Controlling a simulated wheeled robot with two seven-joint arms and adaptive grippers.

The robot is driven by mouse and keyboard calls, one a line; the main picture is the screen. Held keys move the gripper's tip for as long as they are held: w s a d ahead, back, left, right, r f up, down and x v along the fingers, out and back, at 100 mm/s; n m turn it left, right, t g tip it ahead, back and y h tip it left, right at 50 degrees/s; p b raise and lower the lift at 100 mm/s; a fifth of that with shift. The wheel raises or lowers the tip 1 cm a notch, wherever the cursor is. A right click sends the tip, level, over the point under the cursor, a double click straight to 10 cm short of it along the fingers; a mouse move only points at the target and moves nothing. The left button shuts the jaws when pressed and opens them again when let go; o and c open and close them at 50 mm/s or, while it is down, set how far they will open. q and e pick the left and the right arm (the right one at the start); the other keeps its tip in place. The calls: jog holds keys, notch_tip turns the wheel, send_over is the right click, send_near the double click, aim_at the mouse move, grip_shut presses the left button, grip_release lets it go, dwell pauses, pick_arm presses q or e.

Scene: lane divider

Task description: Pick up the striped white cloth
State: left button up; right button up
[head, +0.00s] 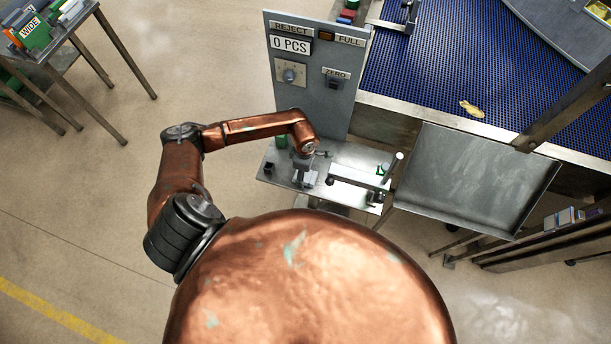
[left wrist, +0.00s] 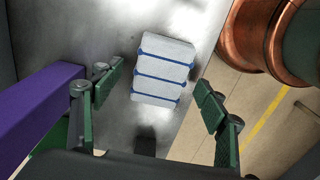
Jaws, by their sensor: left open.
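The striped white cloth (left wrist: 163,72) shows in the left wrist view as a small folded white bundle with blue bands. It lies on a grey metal shelf (left wrist: 105,25), ahead of and between the green-padded fingers of my left gripper (left wrist: 161,76). The fingers are apart, with nothing held between them. In the head view my left gripper (head: 304,172) points down over the left part of the metal shelf (head: 273,174). I cannot make out the cloth there; the gripper and wrist seem to cover it. My right gripper is not in view.
A grey control panel (head: 312,95) stands behind the shelf. A white plate (head: 357,178) with a rod and dark knob is right of the gripper. A grey tray (head: 475,180) and blue conveyor (head: 440,70) lie farther right. A purple bar (left wrist: 40,110) is close to the left finger.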

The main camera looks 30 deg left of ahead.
pick_arm(q)
jog(key=shift+f, duration=0.25)
jog(key=c, duration=1.2)
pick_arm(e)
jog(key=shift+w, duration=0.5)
